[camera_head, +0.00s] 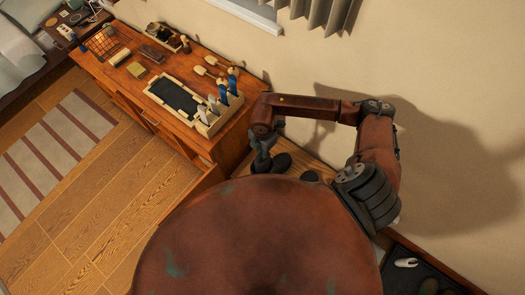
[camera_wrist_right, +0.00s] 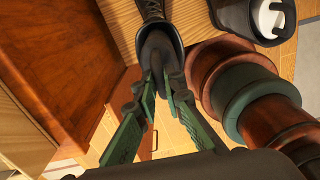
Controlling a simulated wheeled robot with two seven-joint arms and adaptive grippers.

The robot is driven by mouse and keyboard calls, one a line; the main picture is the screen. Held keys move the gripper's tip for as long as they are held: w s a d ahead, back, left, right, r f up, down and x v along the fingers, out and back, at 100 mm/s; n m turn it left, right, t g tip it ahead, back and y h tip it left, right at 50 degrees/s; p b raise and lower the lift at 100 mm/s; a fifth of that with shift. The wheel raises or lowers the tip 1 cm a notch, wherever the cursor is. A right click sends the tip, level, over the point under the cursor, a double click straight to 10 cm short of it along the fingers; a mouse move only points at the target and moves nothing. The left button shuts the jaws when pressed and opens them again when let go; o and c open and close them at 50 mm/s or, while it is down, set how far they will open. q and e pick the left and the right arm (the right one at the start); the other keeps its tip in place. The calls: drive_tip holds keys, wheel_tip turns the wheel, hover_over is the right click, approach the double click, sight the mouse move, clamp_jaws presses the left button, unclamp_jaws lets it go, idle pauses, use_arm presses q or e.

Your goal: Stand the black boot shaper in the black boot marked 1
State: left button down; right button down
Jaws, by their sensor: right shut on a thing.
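My right gripper (camera_wrist_right: 160,88) is shut on a dark grey-black piece, which I take for the black boot shaper (camera_wrist_right: 157,50). The shaper lies at the opening of a black laced boot (camera_wrist_right: 150,10) in the right wrist view; how deep it sits inside I cannot tell. A second black boot (camera_wrist_right: 236,18) at the top right has a white piece (camera_wrist_right: 270,18) in its opening. No number mark is readable on either boot. In the head view my right gripper (camera_head: 261,160) is beside a dark boot (camera_head: 282,162). My left gripper is not in view.
A wooden dresser (camera_head: 205,70) at the upper left carries a tray with several upright tools (camera_head: 215,108) and small items. The boots stand on a light wooden surface (camera_wrist_right: 120,25) against the wall. A dark mat (camera_head: 415,270) with shoes lies at lower right.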

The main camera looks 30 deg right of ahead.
wheel_tip(320, 180, down, 8)
drive_tip(key=b, duration=0.5)
drive_tip(key=shift+f, duration=0.2)
idle(0.3)
idle(0.5)
drive_tip(key=c, duration=1.9)
unclamp_jaws()
drive_tip(key=shift+c, duration=0.2)
drive_tip(key=o, duration=0.6)
drive_tip(key=shift+c, duration=0.2)
drive_tip(key=shift+r, duration=0.1)
